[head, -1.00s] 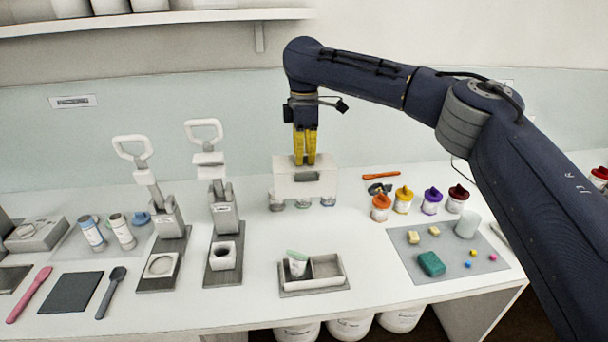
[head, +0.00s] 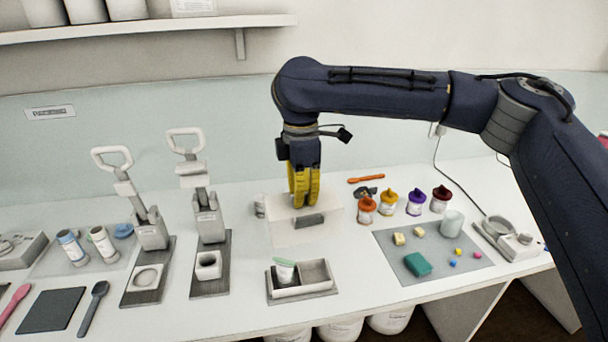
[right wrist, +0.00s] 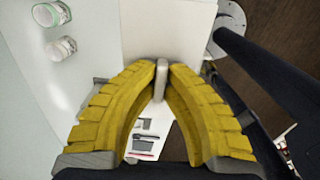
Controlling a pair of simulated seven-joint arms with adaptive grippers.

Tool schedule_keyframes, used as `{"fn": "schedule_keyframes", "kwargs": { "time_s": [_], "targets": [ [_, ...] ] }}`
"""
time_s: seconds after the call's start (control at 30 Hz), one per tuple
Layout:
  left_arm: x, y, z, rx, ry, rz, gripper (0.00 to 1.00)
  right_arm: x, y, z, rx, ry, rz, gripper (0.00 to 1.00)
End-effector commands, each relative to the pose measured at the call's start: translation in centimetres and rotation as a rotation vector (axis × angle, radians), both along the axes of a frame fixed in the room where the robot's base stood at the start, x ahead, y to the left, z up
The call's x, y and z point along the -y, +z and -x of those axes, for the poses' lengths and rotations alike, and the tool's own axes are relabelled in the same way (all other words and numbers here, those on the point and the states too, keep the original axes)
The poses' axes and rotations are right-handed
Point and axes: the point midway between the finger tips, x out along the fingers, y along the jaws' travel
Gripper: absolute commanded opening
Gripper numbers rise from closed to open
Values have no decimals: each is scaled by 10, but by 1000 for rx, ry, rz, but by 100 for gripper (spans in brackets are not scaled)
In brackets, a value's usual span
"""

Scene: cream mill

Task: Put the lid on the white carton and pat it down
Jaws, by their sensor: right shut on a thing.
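The white carton (head: 290,236) shows as a pale boxy shape near the back middle of the table in the head view, with a grey block or slot on its near side. My right gripper (head: 304,203) points down over its top, yellow fingers together. In the right wrist view the fingers (right wrist: 162,72) are shut on a slim pale bar, which I take as part of the lid. A broad white surface (right wrist: 168,25) lies beyond them. I cannot tell where the lid ends and the carton begins, or whether they touch. My left gripper is out of view.
A pale jar (head: 260,206) stands just left of the carton. Several coloured pots (head: 388,201) stand to its right. A small divided tray (head: 302,292) is in front, and two lever presses (head: 208,225) are at left. Table between carton and tray is clear.

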Motion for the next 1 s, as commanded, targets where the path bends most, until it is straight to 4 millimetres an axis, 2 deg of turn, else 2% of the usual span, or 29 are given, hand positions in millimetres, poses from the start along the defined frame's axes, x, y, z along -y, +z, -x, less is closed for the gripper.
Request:
{"fn": "schedule_keyframes", "kwargs": {
  "time_s": [0.1, 0.2, 0.43, 1.0],
  "targets": [
    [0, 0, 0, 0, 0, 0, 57, -4, -5, 19, -4, -4, -2, 0],
    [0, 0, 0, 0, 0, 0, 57, -8, -8, 28, -6, -27, -9, 0],
    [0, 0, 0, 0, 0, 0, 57, -10, -14, 28, -10, -69, -17, 0],
    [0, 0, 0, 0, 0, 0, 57, -9, -50, 27, -8, -69, -18, 0]
  ]
}}
